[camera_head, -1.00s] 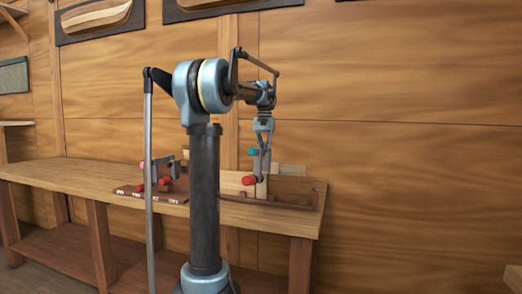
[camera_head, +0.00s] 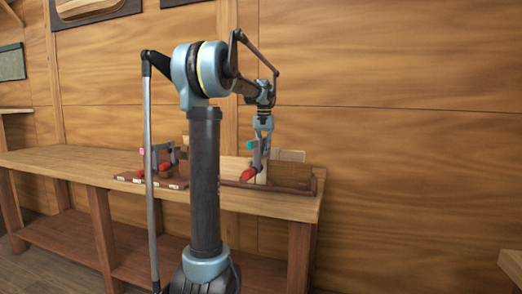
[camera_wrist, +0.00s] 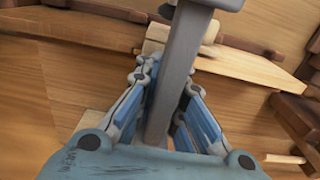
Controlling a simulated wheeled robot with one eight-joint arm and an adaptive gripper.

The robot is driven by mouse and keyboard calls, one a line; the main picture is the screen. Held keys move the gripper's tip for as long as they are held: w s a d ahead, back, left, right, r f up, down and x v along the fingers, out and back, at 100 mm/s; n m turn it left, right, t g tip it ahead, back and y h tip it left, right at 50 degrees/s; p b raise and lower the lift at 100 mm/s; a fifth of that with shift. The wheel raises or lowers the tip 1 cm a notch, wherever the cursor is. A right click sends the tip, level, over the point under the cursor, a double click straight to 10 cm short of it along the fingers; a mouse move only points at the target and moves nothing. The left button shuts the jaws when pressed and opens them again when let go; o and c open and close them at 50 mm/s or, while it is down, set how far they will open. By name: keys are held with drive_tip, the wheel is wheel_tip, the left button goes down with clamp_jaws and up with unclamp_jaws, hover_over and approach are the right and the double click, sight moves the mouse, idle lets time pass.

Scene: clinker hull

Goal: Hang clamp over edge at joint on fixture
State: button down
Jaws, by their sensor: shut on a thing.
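My gripper (camera_head: 263,138) is shut on a grey clamp (camera_wrist: 178,75) with a red handle (camera_head: 249,174). A teal part (camera_head: 250,145) shows near its top. The clamp hangs at the wooden fixture (camera_head: 292,184) on the bench, in front of its pale upright boards (camera_head: 232,167). In the wrist view, the clamp's grey bar runs between my fingers and across a pale board (camera_wrist: 240,66) of the fixture. The bar hides part of the board edge. I cannot tell whether the clamp touches the edge or where the joint lies.
More clamps with red handles (camera_head: 165,167) stand on a dark rack (camera_head: 150,183) at the left of the bench. The bench top (camera_head: 60,160) is clear further left. A wooden wall (camera_head: 400,100) rises behind the bench.

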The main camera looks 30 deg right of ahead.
drive_tip(key=shift+f, duration=0.1)
idle(0.3)
drive_tip(key=shift+w+d+r, duration=0.1)
drive_tip(key=shift+w+r, duration=0.05)
drive_tip(key=shift+r, duration=6.35)
drive_tip(key=shift+r, duration=0.1)
